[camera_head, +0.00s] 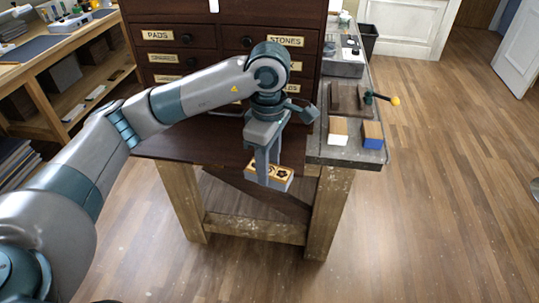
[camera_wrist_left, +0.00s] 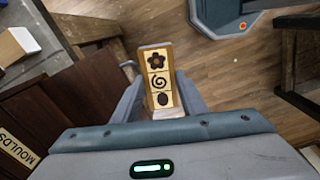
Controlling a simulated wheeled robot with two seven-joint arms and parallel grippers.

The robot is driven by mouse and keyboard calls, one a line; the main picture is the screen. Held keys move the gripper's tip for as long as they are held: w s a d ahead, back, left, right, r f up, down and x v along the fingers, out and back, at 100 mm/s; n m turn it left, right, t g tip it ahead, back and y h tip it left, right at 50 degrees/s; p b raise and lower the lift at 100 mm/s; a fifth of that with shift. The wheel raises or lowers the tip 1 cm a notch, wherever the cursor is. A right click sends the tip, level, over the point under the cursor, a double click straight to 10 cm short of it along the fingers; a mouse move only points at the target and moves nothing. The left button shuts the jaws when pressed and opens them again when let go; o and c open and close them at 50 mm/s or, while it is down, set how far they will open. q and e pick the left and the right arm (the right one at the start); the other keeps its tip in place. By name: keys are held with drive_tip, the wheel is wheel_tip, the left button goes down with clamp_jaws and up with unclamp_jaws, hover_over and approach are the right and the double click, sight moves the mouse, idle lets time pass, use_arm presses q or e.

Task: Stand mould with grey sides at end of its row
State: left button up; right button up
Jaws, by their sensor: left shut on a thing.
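My left gripper (camera_head: 268,165) is shut on a mould with grey sides (camera_head: 284,178). It holds the mould in front of the cabinet, left of the stone bench top and clear of it. In the left wrist view the mould (camera_wrist_left: 158,80) sits between the fingers, its pale wooden face showing a flower, a spiral and an oval. On the bench, a mould with white sides (camera_head: 338,131) and a mould with blue sides (camera_head: 373,135) stand side by side near the front edge. My right gripper is not in view.
The bench top (camera_head: 345,155) has a narrow bare strip along its front. Behind the two moulds is a vise-like tool with a yellow-tipped handle (camera_head: 381,98). A dark drawer cabinet (camera_head: 222,15) with labelled drawers stands behind my arm. Open floor lies to the right.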

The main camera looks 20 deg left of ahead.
use_arm(q)
drive_tip(key=s+f+m, duration=0.5)
drive_tip(key=f+m, duration=0.4)
drive_tip(key=f, duration=0.1)
drive_tip(key=s+f+m, duration=0.6)
drive_tip(key=f+m, duration=0.2)
drive_tip(key=f, duration=0.2)
drive_tip(key=shift+a+m, duration=0.25)
drive_tip(key=shift+m, duration=0.15)
